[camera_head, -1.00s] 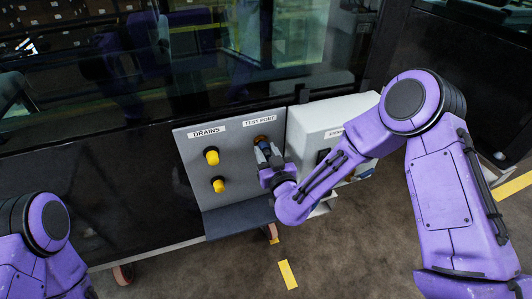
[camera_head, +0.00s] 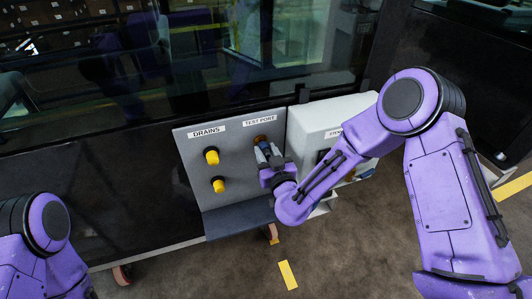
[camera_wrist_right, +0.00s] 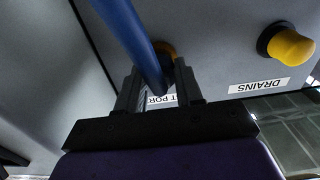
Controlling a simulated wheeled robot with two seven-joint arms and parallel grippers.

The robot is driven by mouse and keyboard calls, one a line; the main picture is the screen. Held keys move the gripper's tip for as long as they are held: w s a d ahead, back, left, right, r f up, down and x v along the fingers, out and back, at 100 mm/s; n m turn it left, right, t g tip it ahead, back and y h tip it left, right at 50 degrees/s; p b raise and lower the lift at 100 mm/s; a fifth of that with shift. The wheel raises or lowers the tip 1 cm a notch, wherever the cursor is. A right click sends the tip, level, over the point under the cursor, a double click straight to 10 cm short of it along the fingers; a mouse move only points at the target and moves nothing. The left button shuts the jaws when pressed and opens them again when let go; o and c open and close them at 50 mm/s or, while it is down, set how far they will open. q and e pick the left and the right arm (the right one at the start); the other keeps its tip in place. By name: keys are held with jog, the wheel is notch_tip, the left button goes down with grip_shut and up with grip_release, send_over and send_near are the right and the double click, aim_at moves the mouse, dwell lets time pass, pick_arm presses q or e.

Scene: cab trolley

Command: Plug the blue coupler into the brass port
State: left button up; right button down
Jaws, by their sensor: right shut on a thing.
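The brass port (camera_head: 261,140) sits under the TEST PORT label on the grey panel. It also shows in the right wrist view (camera_wrist_right: 166,48), partly hidden behind the blue tube. My right gripper (camera_head: 268,155) is at the port, its fingers close to the panel. In the right wrist view its fingers (camera_wrist_right: 160,88) are shut on the blue coupler, with a blue tube (camera_wrist_right: 130,32) running up from between them. The coupler's front end is hidden, so I cannot tell whether it is inside the port or only against it. My left gripper is out of view.
Two yellow knobs, an upper one (camera_head: 211,157) and a lower one (camera_head: 219,185), stick out under the DRAINS label (camera_head: 207,132). A dark ledge (camera_head: 238,220) runs below the panel. A white box (camera_head: 312,125) stands right of the port, partly behind my right arm.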

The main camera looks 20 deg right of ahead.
jog(key=shift+w, duration=0.5)
dwell(0.3)
jog(key=c, duration=0.6)
grip_release()
jog(key=shift+c, duration=0.2)
jog(key=shift+s, duration=0.1)
jog(key=shift+s+f+b, duration=0.1)
jog(key=shift+s+b, duration=0.25)
jog(key=shift+s, duration=0.05)
jog(key=s+b, duration=0.3)
jog(key=s, duration=0.6)
jog(key=shift+s+d, duration=0.15)
jog(key=shift+s, duration=0.15)
